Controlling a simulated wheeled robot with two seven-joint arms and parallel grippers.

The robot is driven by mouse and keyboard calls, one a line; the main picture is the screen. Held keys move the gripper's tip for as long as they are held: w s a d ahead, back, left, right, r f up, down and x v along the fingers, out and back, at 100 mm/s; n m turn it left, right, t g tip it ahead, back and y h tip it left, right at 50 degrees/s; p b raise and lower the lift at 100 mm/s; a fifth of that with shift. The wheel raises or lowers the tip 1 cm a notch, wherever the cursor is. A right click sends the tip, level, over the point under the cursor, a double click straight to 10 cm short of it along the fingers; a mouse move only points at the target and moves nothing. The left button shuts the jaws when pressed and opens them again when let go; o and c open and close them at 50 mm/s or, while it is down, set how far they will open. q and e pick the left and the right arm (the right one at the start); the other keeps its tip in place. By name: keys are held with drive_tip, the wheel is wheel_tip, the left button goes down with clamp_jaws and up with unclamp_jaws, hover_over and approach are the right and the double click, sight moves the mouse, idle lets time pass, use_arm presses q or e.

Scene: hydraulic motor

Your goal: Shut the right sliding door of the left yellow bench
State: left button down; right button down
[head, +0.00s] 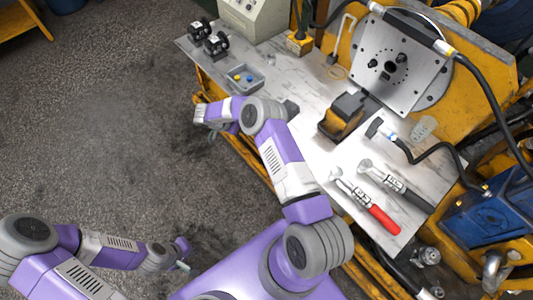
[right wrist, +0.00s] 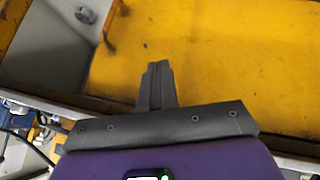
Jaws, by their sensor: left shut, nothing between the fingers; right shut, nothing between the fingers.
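The yellow bench shows in the head view with a pale marbled top (head: 318,108) and a yellow front (head: 243,150), seen steeply from above. Its sliding doors are mostly hidden there by the edge and my right arm. In the right wrist view a yellow panel (right wrist: 220,60), apparently a sliding door, fills most of the picture. An orange handle (right wrist: 112,25) stands near its left end, beside a grey opening. My right gripper (right wrist: 158,68) is shut and empty in front of the panel, right of the handle; contact is unclear. My left gripper (head: 184,265) is shut and empty over the floor.
The grey floor (head: 90,120) left of the bench is clear.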

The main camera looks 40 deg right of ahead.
drive_tip(key=s+d+f+m+g+y+b, duration=0.1)
drive_tip(key=s+d+f+g+b, duration=0.1)
drive_tip(key=s+f, duration=0.6)
drive_tip(key=shift+s+d+f+y+b, duration=0.15)
drive_tip(key=shift+s+d+y+b, duration=0.2)
drive_tip(key=shift+d+b, duration=0.7)
drive_tip(key=shift+s+d+p, duration=0.1)
drive_tip(key=shift+d+p, duration=0.05)
drive_tip(key=shift+p, duration=0.25)
